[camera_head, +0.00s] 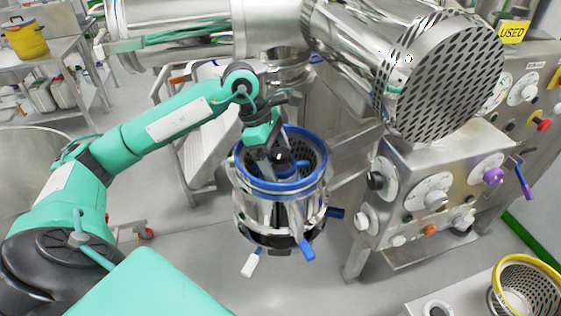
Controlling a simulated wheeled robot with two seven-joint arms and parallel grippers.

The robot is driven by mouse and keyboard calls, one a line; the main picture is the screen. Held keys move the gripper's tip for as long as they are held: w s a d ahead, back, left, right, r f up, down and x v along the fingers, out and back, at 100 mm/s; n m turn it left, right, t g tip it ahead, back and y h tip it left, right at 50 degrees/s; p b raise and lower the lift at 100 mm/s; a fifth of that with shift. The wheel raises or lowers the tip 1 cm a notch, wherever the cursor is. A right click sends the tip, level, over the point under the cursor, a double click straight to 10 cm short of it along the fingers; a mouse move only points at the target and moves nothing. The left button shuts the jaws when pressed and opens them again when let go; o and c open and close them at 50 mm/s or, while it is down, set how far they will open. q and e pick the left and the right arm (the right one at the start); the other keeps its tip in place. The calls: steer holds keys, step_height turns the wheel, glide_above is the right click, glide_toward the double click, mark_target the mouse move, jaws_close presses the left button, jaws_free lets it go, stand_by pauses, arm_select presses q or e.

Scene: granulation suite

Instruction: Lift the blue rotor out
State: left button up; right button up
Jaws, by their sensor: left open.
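A steel cylindrical housing (262,207) with a blue rim (318,140) stands open at the top, near the middle of the head view. Its inside wall is a perforated screen (312,150). My left gripper (279,157) reaches down into the mouth of the housing, fingers pointing down, jaws open. I cannot tell whether the fingers touch anything there. My right gripper is not in view.
A steel machine with a perforated drum end (443,75) hangs above and right of the housing. A control panel (430,195) with knobs stands to the right. A yellow-rimmed basket (527,290) sits on a bench at lower right. A yellow bucket (25,40) stands far left.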

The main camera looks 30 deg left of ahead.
arm_select(q)
steer(key=c, duration=1.2)
steer(key=shift+c, duration=0.3)
steer(key=shift+r, duration=0.1)
